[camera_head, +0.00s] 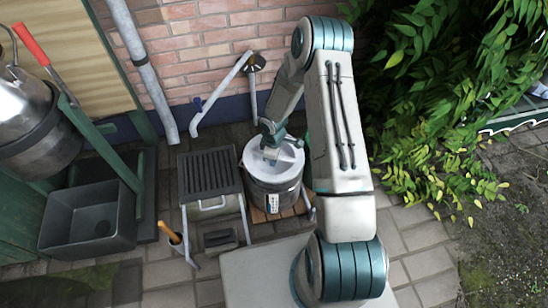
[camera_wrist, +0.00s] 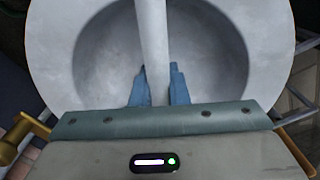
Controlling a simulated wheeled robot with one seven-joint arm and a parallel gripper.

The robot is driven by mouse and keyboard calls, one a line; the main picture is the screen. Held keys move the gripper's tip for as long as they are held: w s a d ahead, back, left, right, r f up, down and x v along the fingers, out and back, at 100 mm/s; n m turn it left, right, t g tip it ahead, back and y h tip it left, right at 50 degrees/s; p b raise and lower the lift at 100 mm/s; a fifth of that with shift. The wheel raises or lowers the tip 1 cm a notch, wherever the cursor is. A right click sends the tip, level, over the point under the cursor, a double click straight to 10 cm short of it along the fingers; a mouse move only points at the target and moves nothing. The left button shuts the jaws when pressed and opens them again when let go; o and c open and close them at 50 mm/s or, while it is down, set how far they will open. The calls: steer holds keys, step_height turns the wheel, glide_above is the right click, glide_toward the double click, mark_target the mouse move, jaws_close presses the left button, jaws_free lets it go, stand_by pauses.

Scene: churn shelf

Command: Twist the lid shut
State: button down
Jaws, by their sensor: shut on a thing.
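The lid (camera_head: 286,160) is a pale grey-white disc on top of a metal churn (camera_head: 272,192) that stands on a small wooden base. In the wrist view the lid (camera_wrist: 205,62) fills most of the picture, with a recessed dish and a straight bar handle (camera_wrist: 152,45) across it. My gripper (camera_head: 270,150) comes down over the lid from above. In the wrist view my gripper (camera_wrist: 160,85) has its two blue fingers on either side of the bar, shut on it. The seam between lid and churn is too small to judge.
A slatted dark rack (camera_head: 209,172) on metal legs stands just left of the churn. A grey sink (camera_head: 90,219) and a large metal vessel (camera_head: 35,120) are farther left. A brick wall (camera_head: 215,50) with pipes is behind. Leafy bushes (camera_head: 440,90) crowd the right.

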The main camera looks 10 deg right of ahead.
steer(key=c, duration=1.3)
jaws_free()
steer(key=shift+r, duration=0.1)
step_height(320, 180, up, 14)
steer(key=p, duration=0.5)
steer(key=s+d+r+m+h+p, duration=0.15)
steer(key=r+p, duration=0.25)
steer(key=r, duration=0.7)
steer(key=s+r+m+t+p, duration=0.1)
steer(key=s+r+m+p, duration=0.3)
steer(key=r, duration=0.7)
steer(key=s+d+r+p, duration=0.1)
steer(key=r+p, duration=0.4)
steer(key=r, duration=0.6)
steer(key=s+r+m+p, duration=0.2)
steer(key=s+r+p, duration=0.2)
steer(key=r, duration=0.4)
steer(key=s+a+r+m+t+y+p, duration=0.1)
steer(key=s+r+m+p, duration=0.1)
steer(key=s+r+p, duration=0.3)
steer(key=s+r+m+p, duration=0.3)
steer(key=s+r+p, duration=0.2)
steer(key=r, duration=0.7)
steer(key=shift+s+a+r+t+y, duration=0.15)
steer(key=shift+s+a+r+t, duration=0.05)
steer(key=shift+s, duration=0.4)
steer(key=shift+s+a+r+t+y, duration=0.1)
steer(key=shift+s+a+r+t, duration=0.1)
steer(key=shift+s, duration=0.4)
